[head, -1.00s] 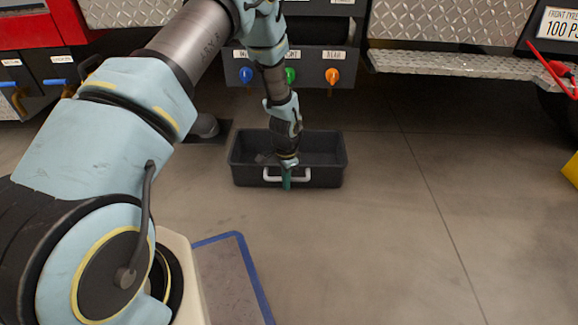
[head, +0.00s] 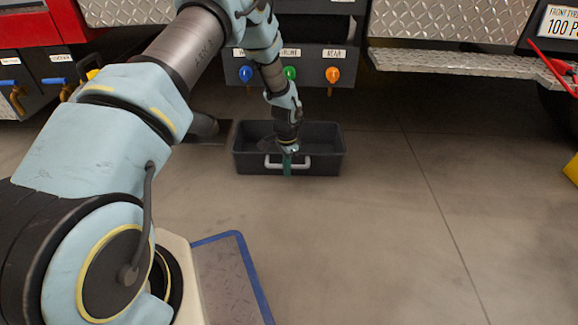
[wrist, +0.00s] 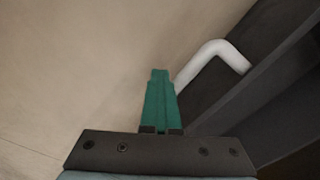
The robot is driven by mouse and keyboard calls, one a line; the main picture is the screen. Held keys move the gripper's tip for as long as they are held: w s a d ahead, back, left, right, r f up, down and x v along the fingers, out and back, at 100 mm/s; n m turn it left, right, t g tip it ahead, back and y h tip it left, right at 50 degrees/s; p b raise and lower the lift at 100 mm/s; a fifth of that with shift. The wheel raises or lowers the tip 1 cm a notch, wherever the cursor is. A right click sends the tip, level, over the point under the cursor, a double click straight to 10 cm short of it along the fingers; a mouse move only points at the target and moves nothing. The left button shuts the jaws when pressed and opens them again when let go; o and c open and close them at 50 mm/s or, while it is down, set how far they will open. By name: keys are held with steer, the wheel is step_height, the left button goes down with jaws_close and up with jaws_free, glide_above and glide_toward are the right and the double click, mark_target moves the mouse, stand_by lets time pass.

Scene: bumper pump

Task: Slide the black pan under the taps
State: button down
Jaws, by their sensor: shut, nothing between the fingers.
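The black pan (head: 325,165) is a rectangular open tray on the floor, with a pale handle (head: 272,164) on its near wall. Three taps, blue (head: 246,74), green (head: 290,73) and orange (head: 333,75), are on a dark panel behind and above it. My gripper (head: 287,166) is shut and points down at the pan's near wall, by the handle. In the wrist view the green fingers (wrist: 160,98) are together with nothing between them, and the white handle (wrist: 222,55) is right beside them. Whether they touch it I cannot tell. My arm hides part of the pan's inside.
A diamond-plate step (head: 460,64) juts out at the right of the tap panel. A yellow object (head: 571,170) stands at the right edge. The concrete floor (head: 400,230) in front and to the right of the pan is clear.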

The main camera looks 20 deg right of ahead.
steer(key=shift+w+d+f+b, duration=0.1)
steer(key=shift+w+d+b, duration=0.45)
steer(key=shift+w, duration=0.65)
steer(key=shift+w+d+r+b, duration=0.1)
steer(key=shift+w+d+b, duration=0.4)
steer(key=shift+w, duration=0.7)
steer(key=shift+w+d+f+b, duration=0.1)
steer(key=shift+w+d+b, duration=0.45)
steer(key=shift+w, duration=0.65)
steer(key=shift+s, duration=0.1)
steer(key=shift+s+p, duration=0.1)
steer(key=shift+p, duration=0.2)
steer(key=shift+s+a+p, duration=0.3)
steer(key=shift+s+p, duration=0.3)
steer(key=shift+s+a+p, duration=0.3)
steer(key=shift+s+p, duration=0.3)
steer(key=shift+r, duration=0.2)
step_height(320, 180, up, 10)
steer(key=p, duration=0.8)
steer(key=shift+f, duration=0.1)
